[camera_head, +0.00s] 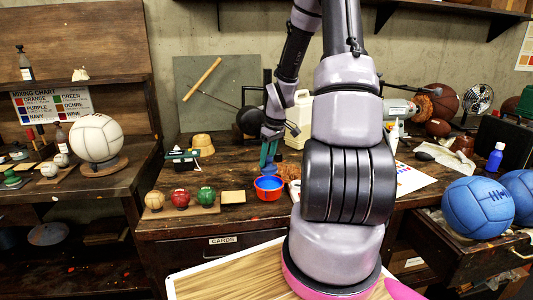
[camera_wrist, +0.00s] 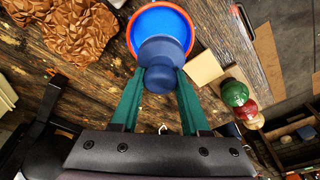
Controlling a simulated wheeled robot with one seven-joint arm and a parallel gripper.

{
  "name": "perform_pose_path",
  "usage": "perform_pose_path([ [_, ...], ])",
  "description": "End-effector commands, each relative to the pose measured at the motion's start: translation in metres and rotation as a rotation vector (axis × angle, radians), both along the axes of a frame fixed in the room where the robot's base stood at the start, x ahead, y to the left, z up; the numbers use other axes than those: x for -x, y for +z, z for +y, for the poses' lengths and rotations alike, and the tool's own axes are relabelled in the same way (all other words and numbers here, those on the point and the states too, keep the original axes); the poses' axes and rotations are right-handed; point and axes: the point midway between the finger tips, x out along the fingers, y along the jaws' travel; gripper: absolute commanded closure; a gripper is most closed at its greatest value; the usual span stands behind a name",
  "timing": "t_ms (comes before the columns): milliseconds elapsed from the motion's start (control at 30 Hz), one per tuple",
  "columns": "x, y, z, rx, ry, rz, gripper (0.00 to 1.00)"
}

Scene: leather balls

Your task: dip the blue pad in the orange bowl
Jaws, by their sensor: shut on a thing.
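My gripper (camera_head: 268,162) points down at the orange bowl (camera_head: 268,195) near the front edge of the bench. In the wrist view its green fingers (camera_wrist: 161,76) are shut on the knob of the blue pad (camera_wrist: 162,49). The pad's wide round part lies over the near side of the orange bowl (camera_wrist: 129,32), which holds bright blue liquid. In the head view the pad is small and hard to make out at the bowl's mouth. I cannot tell whether its underside touches the liquid.
Left of the bowl are a pale square tile (camera_head: 233,197) and a board with a tan, a red (camera_head: 180,198) and a green ball (camera_head: 205,195). Brown crumpled leather (camera_wrist: 75,28) lies close beside the bowl. A white jug (camera_head: 297,120) stands behind.

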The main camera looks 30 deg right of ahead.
Motion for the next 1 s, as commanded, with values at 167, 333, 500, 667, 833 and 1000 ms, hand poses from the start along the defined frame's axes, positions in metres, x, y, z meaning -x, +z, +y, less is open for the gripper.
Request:
perform_pose_path([
  [167,0.000,-0.019,0.000,0.000,0.001,0.001,0.99],
  [333,0.000,-0.036,0.000,-0.001,0.000,0.002,0.99],
  [500,0.000,-0.050,0.000,0.000,0.001,0.001,0.99],
  [667,0.000,-0.057,0.000,0.000,0.000,0.000,0.99],
  [833,0.000,-0.060,0.000,0.000,0.000,-0.001,0.99],
  [1000,0.000,-0.060,0.000,0.000,0.000,-0.001,0.99],
])
